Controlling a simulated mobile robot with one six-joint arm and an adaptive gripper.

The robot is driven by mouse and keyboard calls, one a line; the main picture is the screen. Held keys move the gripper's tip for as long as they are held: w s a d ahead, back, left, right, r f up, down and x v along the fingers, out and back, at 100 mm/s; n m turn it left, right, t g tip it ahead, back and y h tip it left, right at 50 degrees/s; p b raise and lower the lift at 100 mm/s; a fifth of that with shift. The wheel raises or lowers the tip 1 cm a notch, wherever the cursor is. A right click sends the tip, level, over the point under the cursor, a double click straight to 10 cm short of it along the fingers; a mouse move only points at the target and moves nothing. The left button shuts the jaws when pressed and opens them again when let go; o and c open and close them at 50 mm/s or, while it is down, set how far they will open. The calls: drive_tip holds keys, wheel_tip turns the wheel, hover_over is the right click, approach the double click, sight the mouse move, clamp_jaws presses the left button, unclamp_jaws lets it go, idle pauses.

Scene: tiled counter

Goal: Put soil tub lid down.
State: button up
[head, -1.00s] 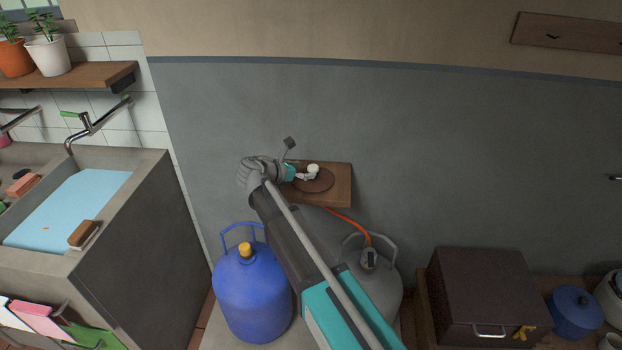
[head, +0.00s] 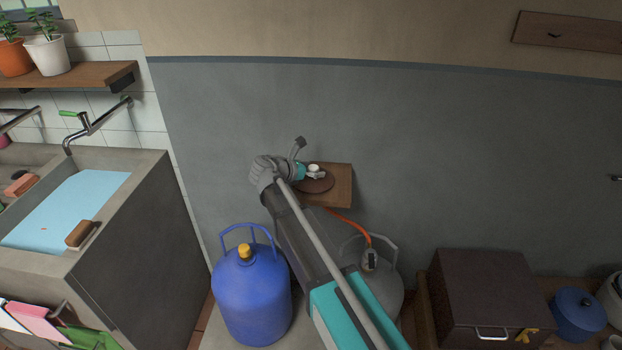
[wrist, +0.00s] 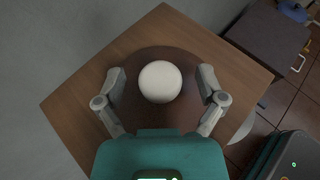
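The soil tub lid is a dark brown disc (head: 316,187) with a round white knob (head: 313,168). It appears to lie flat on a small wooden shelf (head: 343,198) against the grey wall. In the wrist view the lid (wrist: 160,54) is below my gripper, with the white knob (wrist: 160,82) between the fingers. My gripper (wrist: 161,84) is open, with a gap on each side of the knob. It also shows in the head view (head: 314,174), low over the lid. No tub can be made out.
A blue gas bottle (head: 251,298) and a grey one (head: 380,290) with an orange hose (head: 348,219) stand below the shelf. A sink with water (head: 70,210) is at the left. A dark box (head: 488,285) and a blue pot (head: 577,312) are at the right.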

clamp_jaws()
drive_tip(key=shift+r, duration=0.2)
idle(0.3)
wheel_tip(320, 180, up, 2)
drive_tip(key=p, duration=0.2)
drive_tip(key=shift+r+p, duration=0.15)
drive_tip(key=shift+p, duration=0.25)
drive_tip(key=s+a+r+p, duration=0.6)
drive_tip(key=s+r+p, duration=0.4)
drive_tip(key=s, duration=0.2)
drive_tip(key=shift+s+r, duration=0.15)
drive_tip(key=shift+s, duration=0.15)
